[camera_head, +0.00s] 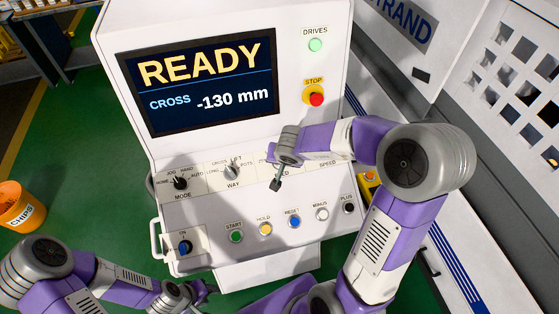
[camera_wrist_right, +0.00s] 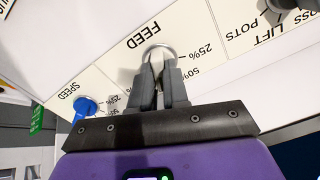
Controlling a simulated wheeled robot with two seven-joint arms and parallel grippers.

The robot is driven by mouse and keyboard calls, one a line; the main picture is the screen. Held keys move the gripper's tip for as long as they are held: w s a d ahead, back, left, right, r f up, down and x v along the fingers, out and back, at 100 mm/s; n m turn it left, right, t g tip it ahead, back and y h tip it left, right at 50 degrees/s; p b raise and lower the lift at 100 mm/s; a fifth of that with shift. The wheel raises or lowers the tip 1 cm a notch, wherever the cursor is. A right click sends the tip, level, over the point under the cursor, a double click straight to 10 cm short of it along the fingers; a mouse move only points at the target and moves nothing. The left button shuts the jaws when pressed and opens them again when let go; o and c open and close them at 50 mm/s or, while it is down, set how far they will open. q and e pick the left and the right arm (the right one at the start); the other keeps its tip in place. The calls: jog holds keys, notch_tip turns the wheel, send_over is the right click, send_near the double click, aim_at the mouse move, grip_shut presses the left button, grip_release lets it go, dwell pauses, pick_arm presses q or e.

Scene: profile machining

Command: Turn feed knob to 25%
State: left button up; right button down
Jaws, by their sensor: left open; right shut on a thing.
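The feed knob (camera_wrist_right: 158,54) shows in the right wrist view as a silver round base beside the FEED label. Marks 25% and 50% are printed on its right side there. My right gripper (camera_wrist_right: 163,88) is shut on the knob; its fingers cover most of it, so I cannot tell which mark it points at. In the head view my right gripper (camera_head: 276,184) is at the control panel, and my arm hides the feed knob. My left gripper (camera_head: 199,291) is open and empty at the bottom, below the panel's lower edge.
A blue speed knob (camera_wrist_right: 85,107) is beside the feed knob. The panel also carries a mode knob (camera_head: 180,182), a way knob (camera_head: 233,171), a row of buttons including green start (camera_head: 236,236), and a red stop button (camera_head: 316,99). The screen (camera_head: 200,82) reads READY.

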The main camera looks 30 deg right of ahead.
jog(key=shift+r+n+p, duration=0.15)
jog(key=shift+n+p, duration=0.45)
jog(key=shift+p, duration=0.5)
jog(key=shift+n+p, duration=1.1)
jog(key=shift+p, duration=0.1)
jog(key=shift+n, duration=0.6)
jog(key=n, duration=0.3)
jog(key=shift+n, duration=0.8)
